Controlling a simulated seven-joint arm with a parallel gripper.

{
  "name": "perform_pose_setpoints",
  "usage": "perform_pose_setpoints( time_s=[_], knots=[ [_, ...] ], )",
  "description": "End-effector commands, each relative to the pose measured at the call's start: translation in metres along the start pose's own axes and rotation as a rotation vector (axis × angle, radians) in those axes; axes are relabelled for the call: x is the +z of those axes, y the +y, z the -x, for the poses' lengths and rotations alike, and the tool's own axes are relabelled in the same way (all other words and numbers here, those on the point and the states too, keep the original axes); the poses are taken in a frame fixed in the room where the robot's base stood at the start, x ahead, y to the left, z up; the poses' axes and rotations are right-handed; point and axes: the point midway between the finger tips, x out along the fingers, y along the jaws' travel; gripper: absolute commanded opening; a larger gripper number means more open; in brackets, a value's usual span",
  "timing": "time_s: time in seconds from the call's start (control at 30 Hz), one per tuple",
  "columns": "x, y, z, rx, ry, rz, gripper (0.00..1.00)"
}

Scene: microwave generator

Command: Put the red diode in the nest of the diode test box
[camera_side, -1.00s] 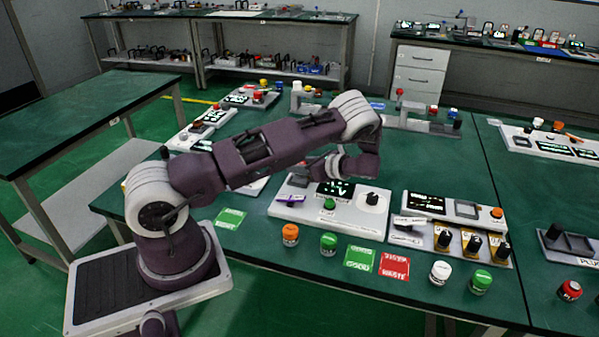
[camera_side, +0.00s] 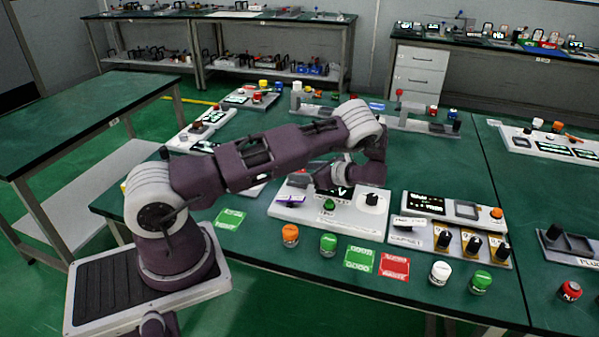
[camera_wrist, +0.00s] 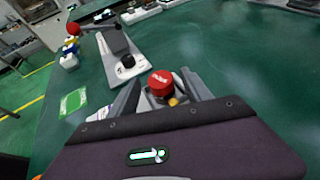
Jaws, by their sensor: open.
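A red round-topped part with white lettering (camera_wrist: 160,83), which I take for the red diode, shows in the wrist view between the two grey fingers of my gripper (camera_wrist: 161,93). The fingers stand apart on either side of it; I cannot tell whether it touches them. A small yellow piece (camera_wrist: 173,102) is beside it. In the side view my gripper (camera_side: 323,178) is low over the rear of a white box with a lit screen, a green button and a knob (camera_side: 345,215). I cannot tell which box is the diode test box; its nest is not clear.
Orange (camera_side: 290,235), green (camera_side: 328,244) and white (camera_side: 440,272) capped parts stand along the front edge, with a green card (camera_side: 359,258) and a red card (camera_side: 395,265). Another instrument box (camera_side: 425,206) is at right. A red-capped part (camera_side: 569,291) lies far right.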

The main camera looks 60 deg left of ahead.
Motion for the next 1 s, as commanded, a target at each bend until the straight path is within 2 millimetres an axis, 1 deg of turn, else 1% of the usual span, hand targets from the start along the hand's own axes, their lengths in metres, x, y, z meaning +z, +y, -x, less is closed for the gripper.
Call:
perform_pose_setpoints(
  time_s=[0.03,0.1,0.2,0.3,0.47,0.53,0.57,0.6,0.67,0.7,0.77,0.8,0.87,0.9,0.97,1.0],
  knots=[
    [0.000,-0.001,0.015,-0.006,0.002,0.001,0.57],
    [0.000,-0.001,0.035,-0.005,0.003,0.002,0.57],
    [-0.001,-0.001,0.061,-0.005,0.002,0.001,0.57],
    [0.000,-0.001,0.081,-0.004,0.002,0.001,0.57],
    [0.003,0.000,0.099,0.003,0.013,0.012,0.57],
    [0.015,0.004,0.109,0.020,0.067,0.063,0.57],
    [0.024,0.007,0.116,0.032,0.106,0.099,0.57],
    [0.037,0.013,0.127,0.052,0.172,0.160,0.57],
    [0.060,0.027,0.148,0.089,0.294,0.268,0.57],
    [0.076,0.039,0.163,0.115,0.379,0.344,0.57],
    [0.100,0.061,0.187,0.153,0.509,0.455,0.57],
    [0.116,0.077,0.203,0.178,0.597,0.529,0.57],
    [0.139,0.106,0.226,0.217,0.730,0.638,0.57],
    [0.154,0.127,0.240,0.241,0.817,0.706,0.57],
    [0.173,0.162,0.260,0.277,0.944,0.807,0.57],
    [0.183,0.187,0.270,0.300,1.024,0.869,0.57]
  ],
)
